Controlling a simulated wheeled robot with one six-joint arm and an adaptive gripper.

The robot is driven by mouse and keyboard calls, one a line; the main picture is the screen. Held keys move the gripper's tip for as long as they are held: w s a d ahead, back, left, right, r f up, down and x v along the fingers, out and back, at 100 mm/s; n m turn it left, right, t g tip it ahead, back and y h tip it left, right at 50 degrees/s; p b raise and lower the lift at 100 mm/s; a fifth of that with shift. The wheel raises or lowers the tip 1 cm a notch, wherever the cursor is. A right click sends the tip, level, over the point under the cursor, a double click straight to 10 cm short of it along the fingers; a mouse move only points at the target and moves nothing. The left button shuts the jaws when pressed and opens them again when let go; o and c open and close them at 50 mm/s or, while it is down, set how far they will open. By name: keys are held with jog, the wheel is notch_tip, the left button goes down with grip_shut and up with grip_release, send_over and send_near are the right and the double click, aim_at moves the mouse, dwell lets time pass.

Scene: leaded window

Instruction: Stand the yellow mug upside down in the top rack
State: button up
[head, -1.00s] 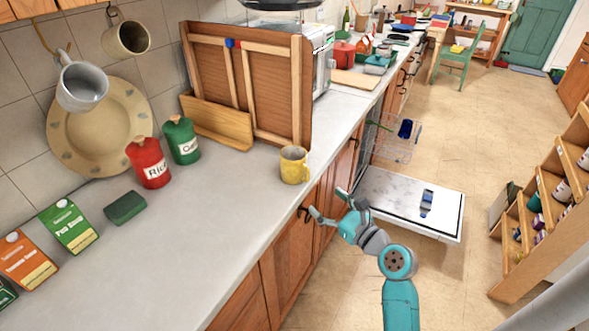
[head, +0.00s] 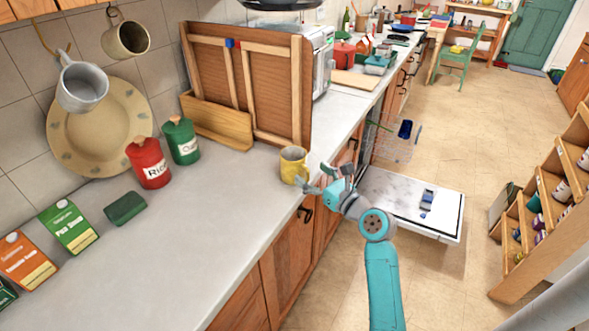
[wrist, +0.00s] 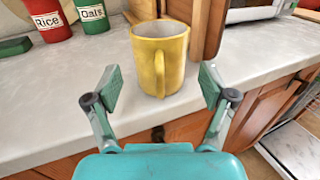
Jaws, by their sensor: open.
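The yellow mug (head: 294,165) stands upright on the counter near its front edge, with its open mouth up. In the wrist view the mug (wrist: 160,62) is straight ahead, its handle facing me. My gripper (head: 317,178) is just right of the mug in the head view. In the wrist view my gripper (wrist: 160,88) is open and empty, its fingers spread wider than the mug and short of it. The dishwasher's open door (head: 385,197) lies low past the counter edge. A wire rack (head: 392,142) shows above it, partly hidden.
A wooden cabinet-like panel (head: 283,85) stands on the counter behind the mug. Red (head: 150,163) and green (head: 182,140) canisters stand to its left. A stepped shelf (head: 540,215) stands at the right. The floor between is clear.

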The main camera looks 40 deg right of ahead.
aim_at(297, 168)
jog(key=shift+w, duration=1.6)
jog(key=shift+r, duration=0.1)
grip_shut()
